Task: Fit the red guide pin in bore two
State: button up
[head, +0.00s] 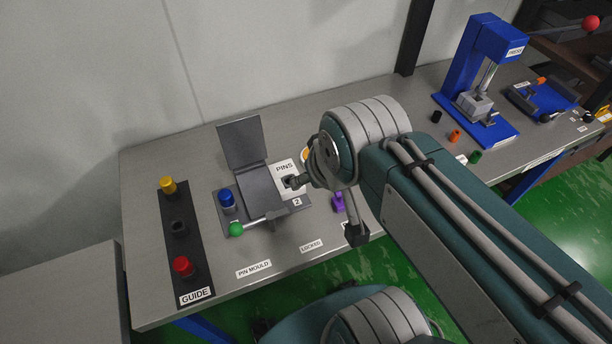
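The red guide pin (183,266) stands upright at the near end of a dark strip (188,245) labelled GUIDE. A yellow pin (168,186) stands at the far end of that strip, with a dark square piece or socket (179,228) between them.
A blue pin (227,200) stands between the strip and the mould. A purple piece (338,203) lies partly behind my arm. A blue press (478,85) and small coloured parts are at the right. The bench front near the LOCKED label (311,245) is clear.

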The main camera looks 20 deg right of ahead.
aim_at(181, 265)
jog(key=k+j+u, duration=0.1)
jog(key=u, duration=0.4)
jog(key=j+u, duration=0.3)
jog(key=u, duration=0.2)
